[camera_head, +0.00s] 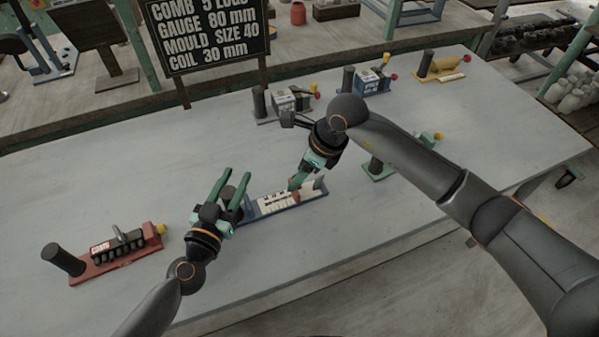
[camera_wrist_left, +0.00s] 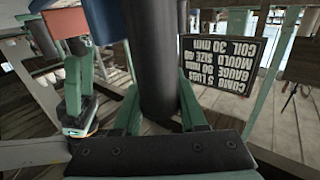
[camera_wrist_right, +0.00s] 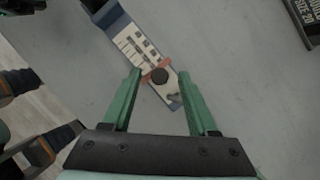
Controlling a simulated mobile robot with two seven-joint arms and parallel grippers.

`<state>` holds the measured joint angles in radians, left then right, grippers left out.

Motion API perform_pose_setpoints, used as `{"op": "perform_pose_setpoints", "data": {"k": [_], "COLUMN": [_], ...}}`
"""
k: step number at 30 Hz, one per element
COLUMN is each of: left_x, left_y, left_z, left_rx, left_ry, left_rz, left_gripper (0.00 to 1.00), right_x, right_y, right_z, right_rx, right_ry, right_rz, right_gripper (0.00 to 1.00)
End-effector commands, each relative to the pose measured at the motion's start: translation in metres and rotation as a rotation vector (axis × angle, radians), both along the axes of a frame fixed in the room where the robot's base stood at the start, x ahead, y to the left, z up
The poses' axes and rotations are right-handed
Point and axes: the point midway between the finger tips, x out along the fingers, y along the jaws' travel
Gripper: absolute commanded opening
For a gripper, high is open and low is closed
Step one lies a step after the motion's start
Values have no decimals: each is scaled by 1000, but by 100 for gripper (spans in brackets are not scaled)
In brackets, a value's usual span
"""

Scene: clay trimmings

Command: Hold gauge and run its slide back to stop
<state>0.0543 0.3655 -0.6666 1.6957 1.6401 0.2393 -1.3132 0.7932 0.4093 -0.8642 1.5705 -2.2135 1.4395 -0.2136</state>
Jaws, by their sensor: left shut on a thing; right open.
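The gauge (camera_head: 288,203) is a blue base with a white marked scale, lying mid-table. My left gripper (camera_head: 232,192) is shut on the dark upright post (camera_head: 240,184) at its left end; the post stands between the fingers in the left wrist view (camera_wrist_left: 158,60). My right gripper (camera_head: 299,181) is open over the scale. In the right wrist view, the orange-brown slide (camera_wrist_right: 151,78) with its dark round knob (camera_wrist_right: 160,75) shows between the open fingertips, toward one end of the scale (camera_wrist_right: 136,47). Whether a finger touches the slide, I cannot tell.
A red comb device (camera_head: 115,262) stands at the left front. Grey (camera_head: 291,98), blue (camera_head: 369,81) and yellow (camera_head: 441,67) devices stand along the back. A green device (camera_head: 379,172) sits partly behind my right arm. A black sign (camera_head: 207,36) stands behind the table.

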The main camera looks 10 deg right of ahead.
Motion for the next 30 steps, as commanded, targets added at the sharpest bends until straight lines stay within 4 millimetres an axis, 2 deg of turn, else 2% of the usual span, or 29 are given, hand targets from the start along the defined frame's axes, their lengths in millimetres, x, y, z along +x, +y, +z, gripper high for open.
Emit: {"op": "perform_pose_setpoints", "data": {"k": [11, 26, 30], "left_x": [0, 0, 0], "left_y": [0, 0, 0], "left_z": [0, 0, 0], "left_rx": [0, 0, 0], "left_ry": [0, 0, 0], "left_rz": [1, 1, 1], "left_gripper": [0, 0, 0], "right_x": [1, 1, 1], "right_y": [2, 2, 2], "right_z": [-5, -5, -5], "right_rx": [-1, 0, 0], "right_ry": [0, 0, 0], "right_rz": [1, 1, 1], "right_gripper": [58, 2, 0]}}
